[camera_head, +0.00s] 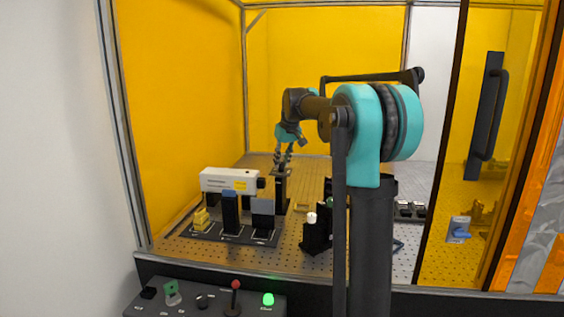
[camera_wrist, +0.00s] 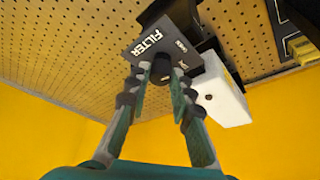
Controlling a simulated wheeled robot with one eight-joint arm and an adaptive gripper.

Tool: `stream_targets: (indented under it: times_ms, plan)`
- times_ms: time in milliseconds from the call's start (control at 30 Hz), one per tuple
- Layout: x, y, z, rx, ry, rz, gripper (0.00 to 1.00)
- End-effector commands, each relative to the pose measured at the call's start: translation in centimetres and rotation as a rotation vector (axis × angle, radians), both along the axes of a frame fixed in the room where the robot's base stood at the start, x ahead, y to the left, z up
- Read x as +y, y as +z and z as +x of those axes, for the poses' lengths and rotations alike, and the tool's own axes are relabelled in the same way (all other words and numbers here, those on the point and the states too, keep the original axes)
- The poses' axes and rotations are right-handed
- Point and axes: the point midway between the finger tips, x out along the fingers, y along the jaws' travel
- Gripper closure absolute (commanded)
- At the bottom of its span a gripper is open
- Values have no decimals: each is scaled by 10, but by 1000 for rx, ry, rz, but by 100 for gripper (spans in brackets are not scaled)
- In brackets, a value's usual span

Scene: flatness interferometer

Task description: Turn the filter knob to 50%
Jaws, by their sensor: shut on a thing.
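The filter unit (camera_wrist: 146,45) is a dark plate lettered "FILTER" in the wrist view, with its small black filter knob (camera_wrist: 161,68) near one edge. In the head view the filter unit (camera_head: 280,190) stands as a dark post on the perforated table. My gripper (camera_wrist: 160,80) has its two fingertips on either side of the knob and is shut on it. In the head view my gripper (camera_head: 283,160) reaches down over the top of the post. The fingers partly hide the knob. I cannot read its percentage setting.
A white laser box (camera_head: 226,181) lies left of the filter post, with a tray of dark blocks (camera_head: 240,233) in front. A mount with a white knob (camera_head: 311,218) stands to the right. A control panel with a green light (camera_head: 268,299) is at the front. Yellow panels enclose the table.

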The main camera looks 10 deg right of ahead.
Motion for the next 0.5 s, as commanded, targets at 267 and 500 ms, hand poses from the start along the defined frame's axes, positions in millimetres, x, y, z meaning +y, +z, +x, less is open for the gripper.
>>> stream_targets:
  times_ms: [267, 500]
  plan:
    - [3, 0, 0, -1, -244, -1, 100]
    - [4, 0, 0, -2, -469, -1, 100]
